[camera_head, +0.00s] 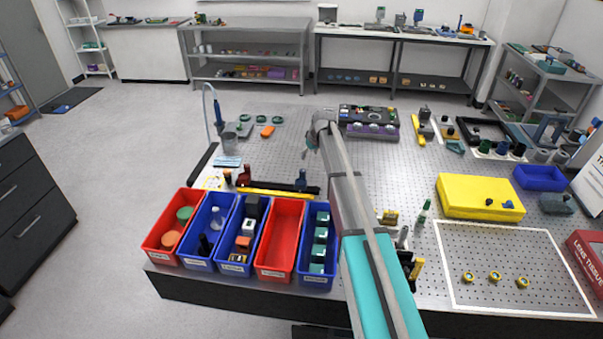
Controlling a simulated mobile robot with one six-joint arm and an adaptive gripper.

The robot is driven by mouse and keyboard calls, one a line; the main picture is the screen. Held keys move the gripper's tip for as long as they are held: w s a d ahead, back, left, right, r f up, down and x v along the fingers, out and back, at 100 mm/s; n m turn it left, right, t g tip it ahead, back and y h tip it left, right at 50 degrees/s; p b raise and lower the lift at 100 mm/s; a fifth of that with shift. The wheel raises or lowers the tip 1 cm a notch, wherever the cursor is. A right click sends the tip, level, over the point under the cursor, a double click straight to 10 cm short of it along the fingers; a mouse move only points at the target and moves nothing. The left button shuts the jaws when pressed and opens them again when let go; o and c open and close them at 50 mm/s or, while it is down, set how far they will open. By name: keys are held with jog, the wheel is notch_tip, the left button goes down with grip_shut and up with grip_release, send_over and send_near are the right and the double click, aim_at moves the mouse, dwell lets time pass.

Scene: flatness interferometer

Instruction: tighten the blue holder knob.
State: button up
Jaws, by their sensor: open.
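A dark blue holder (300,180) stands upright near the right end of a black rail on the perforated table. A red holder (244,176) stands near the rail's left end. The blue holder's knob is too small to make out. My arm reaches from the bottom edge up the middle of the view. My gripper (309,143) is a small, partly hidden shape at the arm's far end, beyond the blue holder and apart from it. It is open, and nothing shows in it.
Red and blue bins (285,238) line the front left edge, before the rail. A purple-based black device (370,118) stands right of my gripper. A yellow box (480,196) and a white-outlined area (500,250) lie right.

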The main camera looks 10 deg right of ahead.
aim_at(303, 170)
jog(key=shift+b+x, duration=4.85)
jog(key=shift+x, duration=0.7)
